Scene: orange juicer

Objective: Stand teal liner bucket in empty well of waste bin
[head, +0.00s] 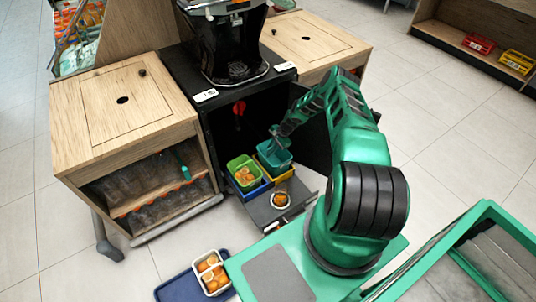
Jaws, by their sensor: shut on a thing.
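The teal liner bucket (273,158) is in the middle of the head view, in front of the dark open cabinet. My gripper (277,134) reaches down to its rim and is shut on it. The bucket looks roughly upright and is at or just above a yellow-edged well (280,177) of the waste bin. I cannot tell whether its base touches the bottom. To its left, a green bucket (234,163) with orange pieces stands in the blue-edged well (257,190). The fingertips are small and partly hidden.
A small container (280,199) of orange waste sits on the grey pull-out (262,212) in front of the wells. The black cabinet (212,134) and its open door stand close around my arm. A blue tray (172,291) with a white tub of oranges (212,270) is at the bottom.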

